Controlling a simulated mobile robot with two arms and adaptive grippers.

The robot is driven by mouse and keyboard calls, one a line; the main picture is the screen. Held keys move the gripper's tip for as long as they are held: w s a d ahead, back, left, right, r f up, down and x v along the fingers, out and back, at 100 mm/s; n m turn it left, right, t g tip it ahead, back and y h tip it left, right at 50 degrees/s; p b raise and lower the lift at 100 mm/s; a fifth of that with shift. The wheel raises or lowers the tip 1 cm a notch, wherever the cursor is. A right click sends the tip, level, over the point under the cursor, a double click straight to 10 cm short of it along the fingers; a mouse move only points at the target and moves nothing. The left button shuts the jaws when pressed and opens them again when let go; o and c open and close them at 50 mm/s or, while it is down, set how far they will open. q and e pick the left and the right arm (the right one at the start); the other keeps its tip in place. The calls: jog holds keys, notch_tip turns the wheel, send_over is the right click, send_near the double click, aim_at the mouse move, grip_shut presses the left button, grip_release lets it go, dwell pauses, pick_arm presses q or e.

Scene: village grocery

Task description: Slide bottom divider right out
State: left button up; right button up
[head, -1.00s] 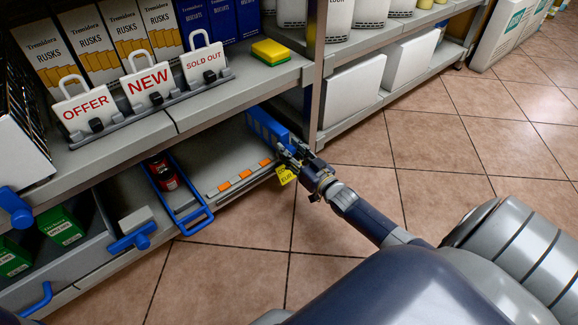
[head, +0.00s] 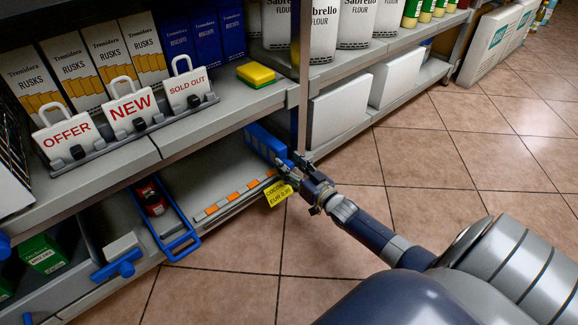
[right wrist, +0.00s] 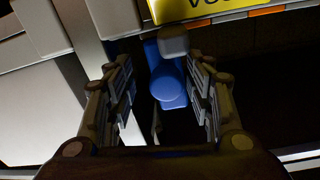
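The bottom divider is a blue panel (head: 262,143) standing at the right end of the lower shelf, beside the metal upright. My right gripper (head: 288,172) is at its front end, low over the shelf's front edge. In the right wrist view, a blue rounded handle (right wrist: 167,85) lies between the two fingers of my right gripper (right wrist: 170,95). The fingers are spread, with dark gaps on both sides of the handle. The rest of the divider is hidden behind the handle and in shadow. My left gripper is not in view.
A yellow price tag (head: 277,193) hangs on the shelf edge by the gripper. A blue-framed tray (head: 184,244) with red cans (head: 152,200) is further left. The upper shelf board (head: 225,106) overhangs. The tiled floor (head: 400,160) in front is clear.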

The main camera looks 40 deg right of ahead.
jog(key=s, duration=1.2)
jog(key=shift+d, duration=0.2)
